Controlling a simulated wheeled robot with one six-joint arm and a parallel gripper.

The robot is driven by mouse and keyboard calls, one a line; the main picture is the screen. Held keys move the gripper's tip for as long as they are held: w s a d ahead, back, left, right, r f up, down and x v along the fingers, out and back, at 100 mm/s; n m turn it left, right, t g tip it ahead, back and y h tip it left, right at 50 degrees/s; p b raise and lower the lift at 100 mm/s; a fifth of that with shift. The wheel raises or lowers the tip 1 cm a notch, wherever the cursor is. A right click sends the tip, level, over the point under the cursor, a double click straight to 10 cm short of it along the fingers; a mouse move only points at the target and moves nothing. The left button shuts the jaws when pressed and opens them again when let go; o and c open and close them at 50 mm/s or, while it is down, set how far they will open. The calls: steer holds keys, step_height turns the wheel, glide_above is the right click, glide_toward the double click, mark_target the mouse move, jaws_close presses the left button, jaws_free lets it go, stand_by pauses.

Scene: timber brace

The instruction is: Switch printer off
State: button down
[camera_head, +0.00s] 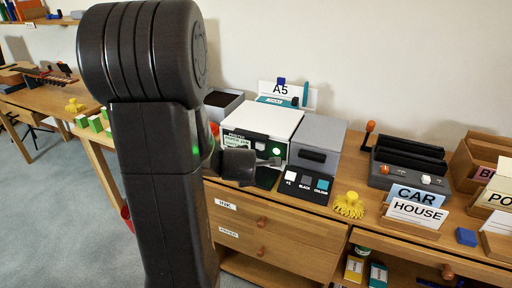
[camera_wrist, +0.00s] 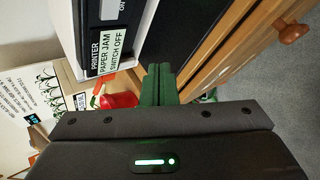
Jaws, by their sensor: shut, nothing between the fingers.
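The printer (camera_head: 262,122) is a white-topped box with a dark front, on the wooden cabinet in the head view. A green spot (camera_head: 276,151) shows on its front right. A white label (camera_wrist: 108,45) reading "PRINTER PAPER JAM SWITCH OFF" shows in the wrist view, with a tag (camera_wrist: 122,8) reading "ON" near the top edge. My gripper (camera_head: 274,161) is just in front of the printer's front; contact cannot be told. Its fingers (camera_wrist: 159,82) are together and empty in the wrist view. My arm hides part of the printer's left side.
A grey box (camera_head: 318,134) stands right of the printer, with a black panel of small squares (camera_head: 306,187) before it. A yellow spiky object (camera_head: 349,205) and CAR and HOUSE signs (camera_head: 414,212) are further right. A red object (camera_wrist: 119,100) lies near my fingers in the wrist view.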

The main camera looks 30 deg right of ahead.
mark_target(260, 146)
steer(key=w+d+p, duration=0.4)
steer(key=w+d, duration=0.1)
steer(key=d, duration=0.1)
steer(key=shift+w+d+p, duration=0.3)
steer(key=shift+w+d, duration=0.05)
stand_by(2.2)
steer(key=shift+w+d, duration=0.3)
